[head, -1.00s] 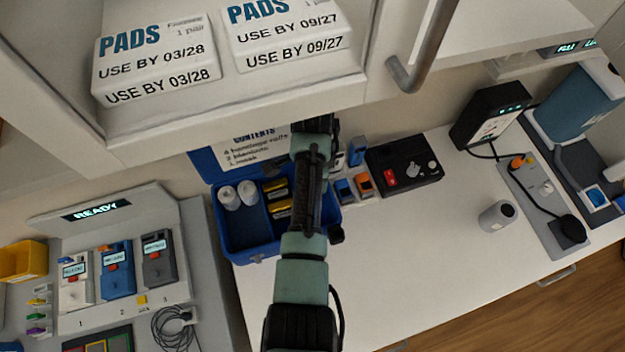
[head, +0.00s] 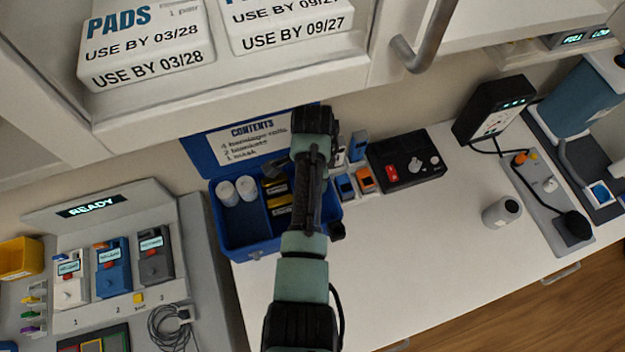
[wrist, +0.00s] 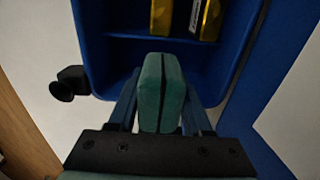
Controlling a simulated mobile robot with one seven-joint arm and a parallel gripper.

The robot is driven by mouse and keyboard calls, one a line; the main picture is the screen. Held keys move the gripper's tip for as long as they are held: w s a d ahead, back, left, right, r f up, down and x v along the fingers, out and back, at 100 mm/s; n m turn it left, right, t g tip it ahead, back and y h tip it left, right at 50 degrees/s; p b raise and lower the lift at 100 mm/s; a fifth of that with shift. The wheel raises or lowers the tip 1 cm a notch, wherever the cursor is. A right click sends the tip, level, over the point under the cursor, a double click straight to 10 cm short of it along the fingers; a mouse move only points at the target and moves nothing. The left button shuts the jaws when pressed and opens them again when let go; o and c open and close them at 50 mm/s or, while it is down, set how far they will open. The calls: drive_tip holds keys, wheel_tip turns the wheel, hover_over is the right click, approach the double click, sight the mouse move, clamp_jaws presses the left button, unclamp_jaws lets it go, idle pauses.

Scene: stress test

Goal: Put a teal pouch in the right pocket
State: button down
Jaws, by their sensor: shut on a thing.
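The teal pouch (wrist: 150,92) shows in the wrist view as a block with a dark seam down its middle. My gripper (wrist: 161,85) is shut on it, with a finger at each side. The pouch is over the right end of the open blue box (wrist: 92,45), above a compartment whose visible part looks empty. A divider parts it from gold packets. In the head view the blue box (head: 238,242) stands with its lid up, and my arm hides its right part, the gripper and the pouch. How far the pouch is above the box floor I cannot tell.
A black device (head: 405,160) and small blue and orange items (head: 365,178) stand right of the box. A cabinet with PADS packs (head: 150,45) overhangs. The counter's front (head: 410,265) is clear.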

drive_tip(key=shift+f+b, duration=2.65)
drive_tip(key=shift+f, duration=1)
drive_tip(key=shift+c, duration=1.2)
unclamp_jaws()
drive_tip(key=shift+r, duration=0.1)
wheel_tip(320, 180, up, 13)
drive_tip(key=shift+f+b, duration=0.1)
drive_tip(key=shift+b, duration=0.35)
